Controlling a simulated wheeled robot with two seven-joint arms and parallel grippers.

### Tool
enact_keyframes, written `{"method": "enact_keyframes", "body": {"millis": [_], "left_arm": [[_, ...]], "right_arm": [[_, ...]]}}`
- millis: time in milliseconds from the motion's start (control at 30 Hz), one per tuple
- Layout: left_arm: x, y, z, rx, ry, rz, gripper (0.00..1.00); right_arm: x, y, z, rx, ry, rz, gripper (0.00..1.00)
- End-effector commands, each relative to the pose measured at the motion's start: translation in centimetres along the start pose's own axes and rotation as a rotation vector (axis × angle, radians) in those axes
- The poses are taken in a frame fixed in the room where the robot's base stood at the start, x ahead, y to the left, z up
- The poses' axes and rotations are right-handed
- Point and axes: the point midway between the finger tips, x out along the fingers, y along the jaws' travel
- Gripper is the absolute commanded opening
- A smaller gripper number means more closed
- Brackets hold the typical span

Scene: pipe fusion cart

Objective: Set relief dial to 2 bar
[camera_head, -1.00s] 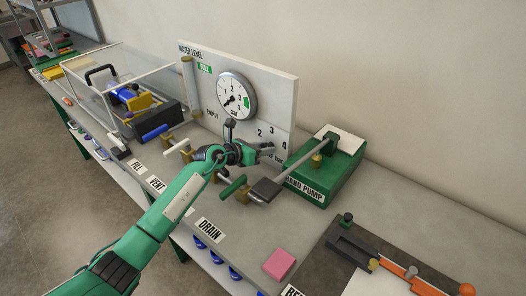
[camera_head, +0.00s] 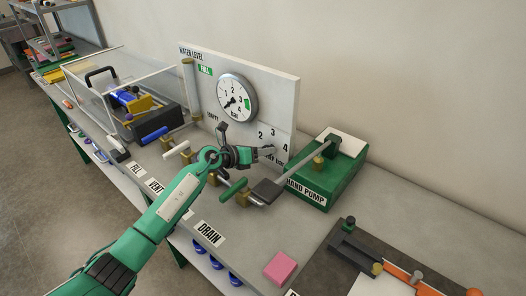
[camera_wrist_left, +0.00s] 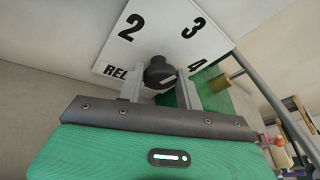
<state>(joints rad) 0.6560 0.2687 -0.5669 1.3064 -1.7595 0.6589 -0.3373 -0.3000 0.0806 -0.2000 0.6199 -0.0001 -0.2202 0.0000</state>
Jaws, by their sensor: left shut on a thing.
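The relief dial's black knob (camera_wrist_left: 158,72) sits on the white panel (camera_wrist_left: 166,20), with the numbers 2, 3 and 4 around it. My left gripper (camera_wrist_left: 160,84) is shut on the knob, one finger on each side. In the head view my left gripper (camera_head: 266,152) reaches the lower right of the gauge panel (camera_head: 275,95) and hides the knob and part of the relief lettering. I cannot tell which number the knob's pointer marks. The round pressure gauge (camera_head: 236,95) has its needle toward the lower left, near the low end. My right gripper is out of view.
The green hand pump (camera_head: 322,180) stands right of the gripper, its long grey lever (camera_head: 298,172) passing close by. Valve handles, one green (camera_head: 234,187), line the bench in front. A pink block (camera_head: 280,268) lies at the front. A clear-walled box stands left.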

Motion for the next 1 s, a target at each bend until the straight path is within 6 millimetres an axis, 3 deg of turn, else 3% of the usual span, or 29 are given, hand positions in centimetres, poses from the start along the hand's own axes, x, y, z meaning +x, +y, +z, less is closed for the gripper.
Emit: {"method": "enact_keyframes", "body": {"millis": [67,100,200,567,733,1000], "left_arm": [[0.0,0.1,0.0,0.000,0.001,0.001,0.13],[0.0,0.1,0.0,0.000,0.001,0.001,0.43],[0.0,0.1,0.0,0.000,0.001,0.001,0.57],[-0.2,-0.3,0.6,0.004,-0.001,0.000,0.57],[-0.9,-1.6,2.9,0.007,-0.001,0.000,0.57],[-2.5,-4.8,8.5,0.008,-0.002,0.000,0.57]], "right_arm": [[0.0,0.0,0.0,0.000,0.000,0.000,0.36],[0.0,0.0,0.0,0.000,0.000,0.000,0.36],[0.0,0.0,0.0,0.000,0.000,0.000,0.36],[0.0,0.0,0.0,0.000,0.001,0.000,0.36],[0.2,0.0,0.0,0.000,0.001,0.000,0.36],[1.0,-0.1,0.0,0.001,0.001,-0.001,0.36]]}}
